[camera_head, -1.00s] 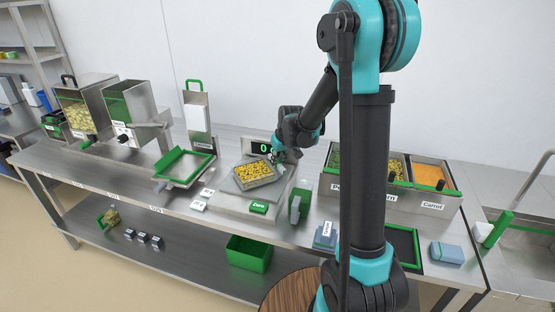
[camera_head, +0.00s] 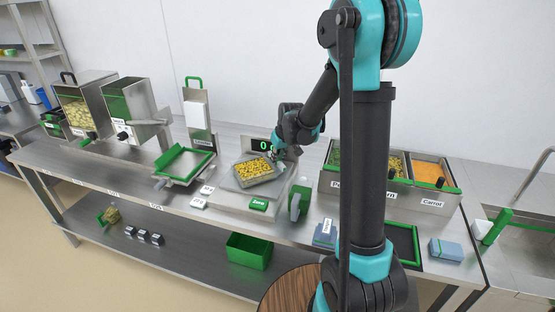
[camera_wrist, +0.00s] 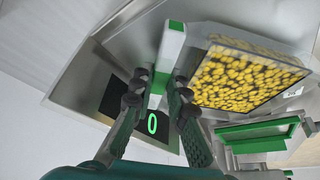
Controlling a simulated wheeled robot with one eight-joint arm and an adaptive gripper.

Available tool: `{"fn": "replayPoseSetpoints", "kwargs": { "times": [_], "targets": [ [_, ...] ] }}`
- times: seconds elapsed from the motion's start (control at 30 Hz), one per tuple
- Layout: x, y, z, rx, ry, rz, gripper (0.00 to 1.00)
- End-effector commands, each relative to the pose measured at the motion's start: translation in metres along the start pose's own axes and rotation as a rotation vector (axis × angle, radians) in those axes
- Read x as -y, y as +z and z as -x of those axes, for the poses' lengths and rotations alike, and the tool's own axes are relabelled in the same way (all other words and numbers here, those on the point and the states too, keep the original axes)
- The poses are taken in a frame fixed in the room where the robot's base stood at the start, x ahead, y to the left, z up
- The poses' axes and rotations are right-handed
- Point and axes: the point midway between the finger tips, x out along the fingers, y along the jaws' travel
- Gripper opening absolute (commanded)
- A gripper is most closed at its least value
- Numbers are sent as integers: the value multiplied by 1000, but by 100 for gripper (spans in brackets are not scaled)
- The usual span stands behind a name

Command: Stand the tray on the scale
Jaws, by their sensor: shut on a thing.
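The tray (camera_head: 255,178), filled with yellow corn-like pieces, is over the plate of the scale (camera_head: 243,202). My gripper (camera_head: 279,155) is at its back right edge, shut on the tray. In the wrist view the tray (camera_wrist: 203,75) is right of my gripper (camera_wrist: 158,82), and a pale bar with green ends lies between the fingers. How that bar joins the tray is unclear. The scale's dark display (camera_head: 261,146) reads 0, and it also shows in the wrist view (camera_wrist: 122,103). Whether the tray touches the plate cannot be told.
A green Zero button (camera_head: 259,205) is at the scale's front. A grey and green item (camera_head: 299,203) stands to its right. The green-framed sealer (camera_head: 185,163) is to the left. Food bins (camera_head: 385,198) stand at the right, behind my arm.

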Motion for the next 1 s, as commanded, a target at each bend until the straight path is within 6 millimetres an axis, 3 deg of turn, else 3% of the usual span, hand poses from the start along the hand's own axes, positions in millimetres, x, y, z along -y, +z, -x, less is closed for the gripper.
{"fn": "replayPoseSetpoints", "kwargs": {
  "times": [0.17, 0.2, 0.4, 0.6, 0.7, 1.0],
  "targets": [
    [0, 0, 0, 0, 0, 0, 0],
    [0, 0, 0, 0, 0, 0, 17],
    [0, 0, 0, 0, 0, 0, 39],
    [0, 0, 0, 0, 0, 0, 37],
    [0, 0, 0, 0, 0, 0, 25],
    [0, 0, 1, 0, 0, 0, 25]
  ]
}}
